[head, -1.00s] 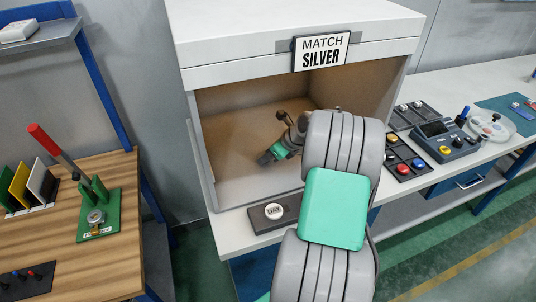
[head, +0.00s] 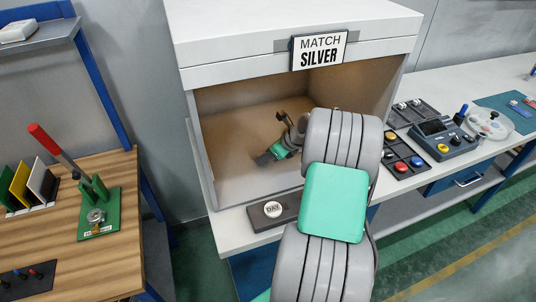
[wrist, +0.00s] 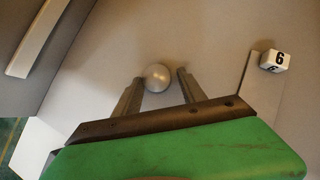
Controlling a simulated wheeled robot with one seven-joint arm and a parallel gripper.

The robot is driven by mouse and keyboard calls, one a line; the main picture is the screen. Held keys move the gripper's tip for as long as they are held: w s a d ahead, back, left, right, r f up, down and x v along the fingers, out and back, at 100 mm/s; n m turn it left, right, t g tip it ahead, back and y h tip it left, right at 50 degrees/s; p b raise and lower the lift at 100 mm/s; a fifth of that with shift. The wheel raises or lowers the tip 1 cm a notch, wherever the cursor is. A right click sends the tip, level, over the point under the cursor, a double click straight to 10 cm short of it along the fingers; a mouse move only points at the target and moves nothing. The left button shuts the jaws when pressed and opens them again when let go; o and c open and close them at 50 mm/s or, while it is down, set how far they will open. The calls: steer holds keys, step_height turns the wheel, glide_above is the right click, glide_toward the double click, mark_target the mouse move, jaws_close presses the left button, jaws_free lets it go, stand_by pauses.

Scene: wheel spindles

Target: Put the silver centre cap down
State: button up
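The silver centre cap (wrist: 157,77) shows in the wrist view as a small round silver ball at the fingertips, against the grey booth floor. My gripper (wrist: 160,82) is open, with one finger on each side of the cap. A gap shows between the cap and the right finger; the cap is very close to the left fingertip, and I cannot tell if they touch. In the head view my gripper (head: 266,158) is low inside the booth (head: 222,125) under the "MATCH SILVER" sign (head: 319,49). The cap cannot be made out there.
A dark box with a round "DAY" button (head: 273,209) sits at the booth's front. A tray of coloured caps (head: 402,158) and a control box (head: 443,139) stand to the right.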

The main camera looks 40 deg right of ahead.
steer(key=shift+s+a+f, duration=0.2)
steer(key=shift+a+f, duration=0.05)
steer(key=shift+f, duration=0.2)
steer(key=shift+s+a+f, duration=0.2)
steer(key=shift+a+f, duration=0.05)
steer(key=shift+f, duration=0.2)
steer(key=shift+r, duration=0.15)
steer(key=w+r+v, duration=0.1)
steer(key=v, duration=1.2)
steer(key=shift+w+d, duration=0.2)
